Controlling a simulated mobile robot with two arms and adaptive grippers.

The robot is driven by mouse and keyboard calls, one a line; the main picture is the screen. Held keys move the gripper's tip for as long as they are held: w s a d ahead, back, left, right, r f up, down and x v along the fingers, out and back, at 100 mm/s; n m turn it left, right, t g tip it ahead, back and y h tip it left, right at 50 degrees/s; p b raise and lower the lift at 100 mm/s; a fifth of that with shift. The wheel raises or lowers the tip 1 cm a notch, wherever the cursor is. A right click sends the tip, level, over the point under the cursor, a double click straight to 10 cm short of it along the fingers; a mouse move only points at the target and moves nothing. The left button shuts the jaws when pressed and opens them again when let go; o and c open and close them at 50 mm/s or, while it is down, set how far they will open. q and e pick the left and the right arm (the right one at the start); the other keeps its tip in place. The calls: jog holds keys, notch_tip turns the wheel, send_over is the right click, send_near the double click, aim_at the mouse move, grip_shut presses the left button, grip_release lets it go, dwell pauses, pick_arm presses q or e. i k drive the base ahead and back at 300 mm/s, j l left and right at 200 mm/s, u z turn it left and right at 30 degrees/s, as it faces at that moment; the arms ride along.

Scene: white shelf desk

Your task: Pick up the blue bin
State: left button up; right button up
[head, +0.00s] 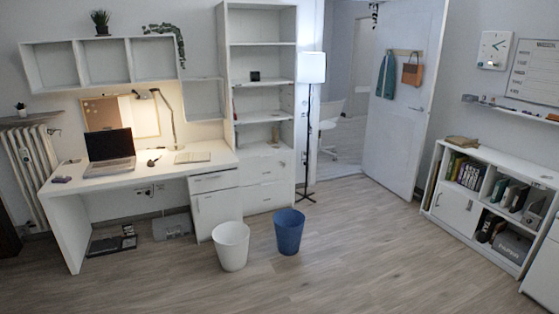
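The blue bin (289,232) stands upright on the wooden floor in the head view, a little below the middle of the picture. Its open top faces up, and it tapers slightly toward the base. A white bin (231,246) of similar shape stands just to its left, with a narrow gap between them. Neither of my grippers shows in the head view.
A white desk (140,172) with a laptop (110,150) and drawers is behind left. A tall white shelf (262,100) and a floor lamp (309,70) stand behind the bins. A low bookcase (455,208) is at the right. The floor (350,265) in front and right is clear.

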aim_at(289, 224)
jog(key=i, duration=2.75)
